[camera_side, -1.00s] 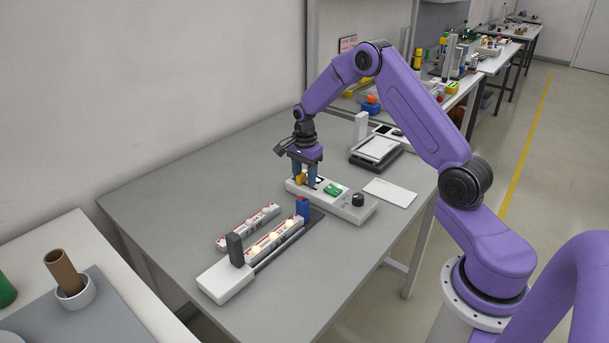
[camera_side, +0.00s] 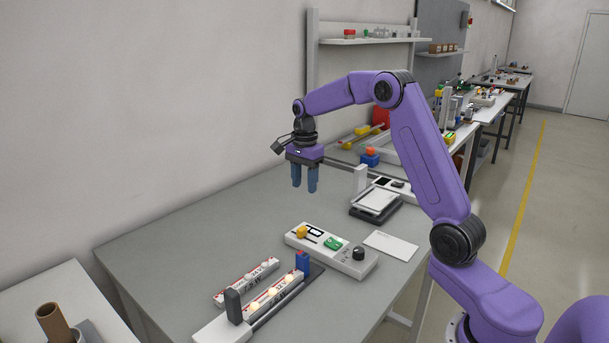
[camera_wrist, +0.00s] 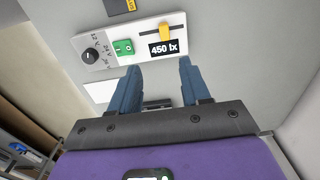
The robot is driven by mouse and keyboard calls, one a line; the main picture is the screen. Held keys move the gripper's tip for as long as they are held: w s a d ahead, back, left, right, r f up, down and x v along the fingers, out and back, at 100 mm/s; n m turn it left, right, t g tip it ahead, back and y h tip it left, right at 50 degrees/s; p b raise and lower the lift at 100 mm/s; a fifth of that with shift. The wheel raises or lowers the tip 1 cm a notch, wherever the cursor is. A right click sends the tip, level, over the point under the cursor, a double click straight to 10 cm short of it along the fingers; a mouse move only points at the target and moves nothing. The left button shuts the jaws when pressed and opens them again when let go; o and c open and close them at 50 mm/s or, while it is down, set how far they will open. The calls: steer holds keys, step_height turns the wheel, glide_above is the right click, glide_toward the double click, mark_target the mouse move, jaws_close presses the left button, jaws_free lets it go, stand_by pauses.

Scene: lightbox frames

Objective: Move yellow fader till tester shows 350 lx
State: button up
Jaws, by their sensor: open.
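The yellow fader (camera_side: 302,232) sits at the left end of a white control box (camera_side: 345,262). In the wrist view the yellow fader (camera_wrist: 166,29) stands in its slot beside a dark display (camera_wrist: 163,47) that reads 450 lx. A green switch (camera_wrist: 123,47) and a black dial (camera_wrist: 91,56) are on the same box. My gripper (camera_side: 304,189) is open and empty, above the fader and apart from it. Its two blue fingers also show in the wrist view (camera_wrist: 160,66).
Two white strips with pale round lamps, the farther (camera_side: 246,284) and the nearer (camera_side: 273,297), lie in front of the box. A white card (camera_side: 390,246) lies to its right. A scale-like device (camera_side: 376,202) stands behind. Bare grey table (camera_side: 180,245) lies left.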

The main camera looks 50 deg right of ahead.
mark_target(302, 228)
steer(key=shift+r, duration=0.9)
steer(key=f, duration=1.1)
steer(key=w+f, duration=0.1)
steer(key=f, duration=0.5)
steer(key=shift+f, duration=0.25)
steer(key=shift+s, duration=0.1)
jaws_close()
